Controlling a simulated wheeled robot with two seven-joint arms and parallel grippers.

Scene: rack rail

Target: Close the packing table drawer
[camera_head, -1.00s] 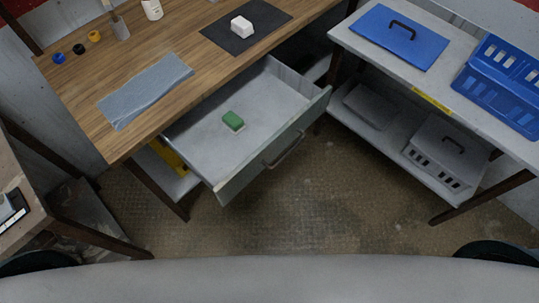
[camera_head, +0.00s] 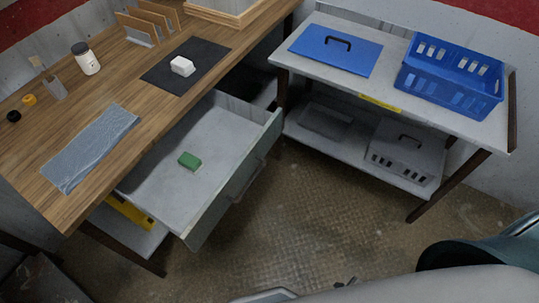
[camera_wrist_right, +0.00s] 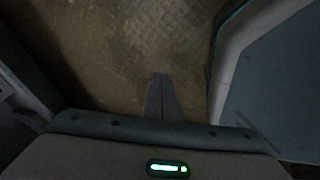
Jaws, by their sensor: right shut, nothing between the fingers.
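The packing table's drawer (camera_head: 226,198) is pulled well out from under the wooden packing table (camera_head: 112,82). It is a grey open box with a bar handle (camera_head: 246,181) on its front panel. A green block (camera_head: 189,160) lies on the drawer floor. My right gripper (camera_wrist_right: 161,96) shows in the right wrist view with its fingers together, empty, over the brown floor. In the head view only a small dark part of it shows at the bottom edge, apart from the drawer and below its handle. My left gripper is out of view.
A grey side bench (camera_head: 283,61) stands at the right with a blue lid (camera_head: 336,61) and a blue crate (camera_head: 452,76). Its lower shelf carries a grey box (camera_head: 401,150). The floor (camera_head: 310,220) before the drawer is clear.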

